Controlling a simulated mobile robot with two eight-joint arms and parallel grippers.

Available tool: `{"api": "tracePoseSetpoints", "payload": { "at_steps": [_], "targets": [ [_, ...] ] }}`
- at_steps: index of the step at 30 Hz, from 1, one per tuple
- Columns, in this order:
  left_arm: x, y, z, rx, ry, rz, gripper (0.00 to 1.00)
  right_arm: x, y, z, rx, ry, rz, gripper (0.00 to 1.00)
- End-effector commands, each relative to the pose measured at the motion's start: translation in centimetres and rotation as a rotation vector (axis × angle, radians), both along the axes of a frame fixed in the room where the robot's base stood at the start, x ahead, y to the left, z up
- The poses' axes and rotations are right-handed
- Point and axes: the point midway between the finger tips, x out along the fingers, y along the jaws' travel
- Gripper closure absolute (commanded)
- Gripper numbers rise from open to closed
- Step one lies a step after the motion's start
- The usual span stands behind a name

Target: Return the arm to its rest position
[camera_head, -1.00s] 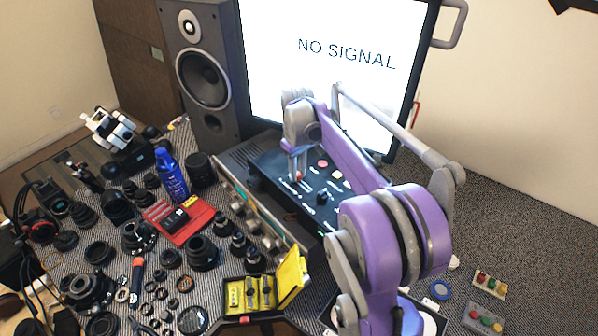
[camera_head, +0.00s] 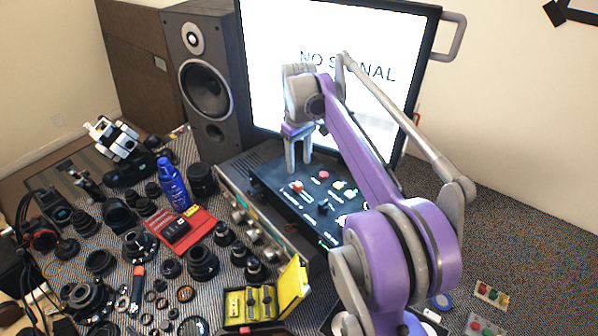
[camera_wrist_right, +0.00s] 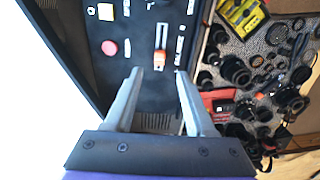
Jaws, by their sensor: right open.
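My right gripper (camera_head: 298,166) hangs above the black control panel (camera_head: 268,181), fingers pointing down, open and empty. In the right wrist view the gripper (camera_wrist_right: 158,72) shows its two fingers apart, with the panel (camera_wrist_right: 85,55) beyond them. A red-orange slider switch (camera_wrist_right: 160,58) stands on the panel between the fingertips in that view, with nothing gripped. A round red button (camera_wrist_right: 109,47) is on the panel to its left. My purple right arm (camera_head: 365,160) reaches up from the lower right. My left gripper is not in view.
A large monitor (camera_head: 275,60) reading NO SIGNAL stands behind the arm, with a speaker (camera_head: 205,85) to its left. Many lenses, a blue bottle (camera_head: 173,187), a red tray (camera_head: 204,219) and a yellow case (camera_head: 293,285) crowd the left side. The right table surface (camera_head: 530,235) is mostly clear.

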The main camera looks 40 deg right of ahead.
Motion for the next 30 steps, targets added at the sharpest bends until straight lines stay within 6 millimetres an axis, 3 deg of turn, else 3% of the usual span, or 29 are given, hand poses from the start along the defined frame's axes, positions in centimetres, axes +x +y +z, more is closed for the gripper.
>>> {"api": "tracePoseSetpoints", "payload": {
  "at_steps": [3, 7, 24, 30],
  "targets": [
    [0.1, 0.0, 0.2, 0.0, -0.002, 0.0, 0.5, 0.0, 0.0, 1.6, 0.0, 0.0, 0.0, 0.45],
    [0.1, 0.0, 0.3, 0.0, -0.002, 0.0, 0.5, 0.0, 0.0, 2.3, 0.0, 0.0, 0.0, 0.45],
    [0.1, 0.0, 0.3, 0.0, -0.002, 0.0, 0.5, 0.0, 0.1, 2.3, -0.001, -0.001, 0.0, 0.45],
    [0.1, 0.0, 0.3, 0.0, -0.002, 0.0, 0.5, -1.3, 2.8, 2.0, -0.016, -0.043, -0.001, 0.45]
  ]
}}
